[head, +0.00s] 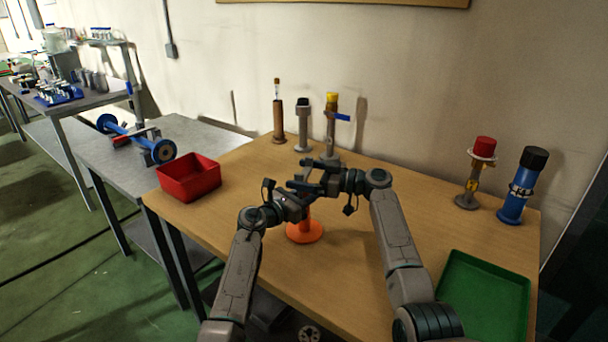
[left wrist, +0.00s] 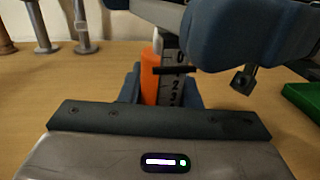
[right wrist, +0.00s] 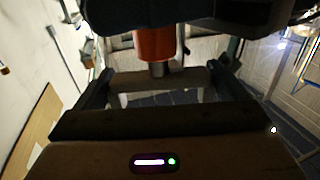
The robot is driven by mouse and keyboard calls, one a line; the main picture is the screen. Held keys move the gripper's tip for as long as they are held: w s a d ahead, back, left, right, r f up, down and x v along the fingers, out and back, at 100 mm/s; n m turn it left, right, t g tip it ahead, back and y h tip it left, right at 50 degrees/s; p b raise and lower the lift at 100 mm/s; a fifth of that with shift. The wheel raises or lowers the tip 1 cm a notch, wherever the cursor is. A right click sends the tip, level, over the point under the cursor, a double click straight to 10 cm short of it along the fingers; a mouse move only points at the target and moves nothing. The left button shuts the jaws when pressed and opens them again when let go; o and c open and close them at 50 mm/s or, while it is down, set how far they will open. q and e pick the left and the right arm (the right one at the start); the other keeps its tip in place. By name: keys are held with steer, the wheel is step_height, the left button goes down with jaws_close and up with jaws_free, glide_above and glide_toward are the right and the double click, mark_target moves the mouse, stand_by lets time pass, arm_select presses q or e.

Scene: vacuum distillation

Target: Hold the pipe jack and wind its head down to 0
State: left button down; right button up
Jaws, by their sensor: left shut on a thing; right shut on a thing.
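The orange pipe jack (head: 305,232) stands upright on its round base on the wooden table. Its upper part is mostly hidden behind my grippers in the head view. My left gripper (head: 302,191) is shut on the jack's body. My right gripper (head: 318,172) is shut at the jack's top, above the left one. In the right wrist view the jack (right wrist: 155,43) is partly hidden.
A red bin (head: 188,178) is at the table's left edge, and a green tray (head: 484,298) at the front right. Several pipe stands, including a yellow-topped one (head: 331,125), stand along the back. A red-topped stand (head: 475,172) and a blue cylinder (head: 522,187) stand at the right.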

steer(key=m+t+h, duration=0.2)
steer(key=m+t, duration=0.1)
steer(key=t, duration=0.1)
steer(key=m+t+h, duration=0.3)
steer(key=t, duration=0.1)
steer(key=shift+s+a, duration=0.1)
steer(key=shift+s, duration=0.05)
steer(key=shift+m+t+h, duration=1)
steer(key=shift+m+h, duration=0.1)
steer(key=shift+h, duration=0.2)
steer(key=shift+r+h, duration=0.15)
steer(key=shift+h, duration=0.15)
steer(key=o, duration=0.7)
steer(key=shift+c, duration=0.2)
step_height(320, 180, up, 10)
